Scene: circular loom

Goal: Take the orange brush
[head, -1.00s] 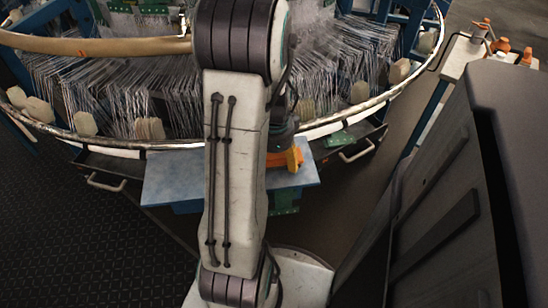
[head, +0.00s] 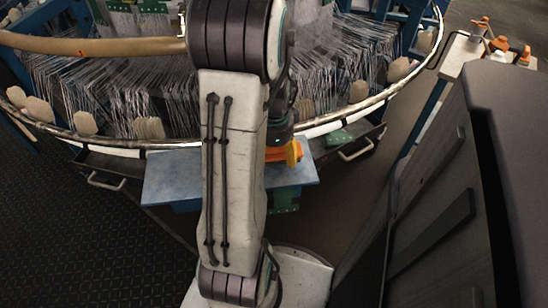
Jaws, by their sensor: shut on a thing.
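The orange brush (head: 290,153) shows in the head view just right of my arm, above the blue table (head: 174,178). Only its right part is visible; my arm link covers the rest. My gripper (head: 281,143) is directly at the brush and shut on it. Its fingertips are mostly hidden behind the arm and the brush.
The circular loom (head: 150,143) with its shiny rim and many threads curves behind the table. A dark grey cabinet-like body fills the right side. Orange-topped bottles (head: 500,43) stand on a pale surface at the upper right. Open dark floor (head: 70,215) lies at the left.

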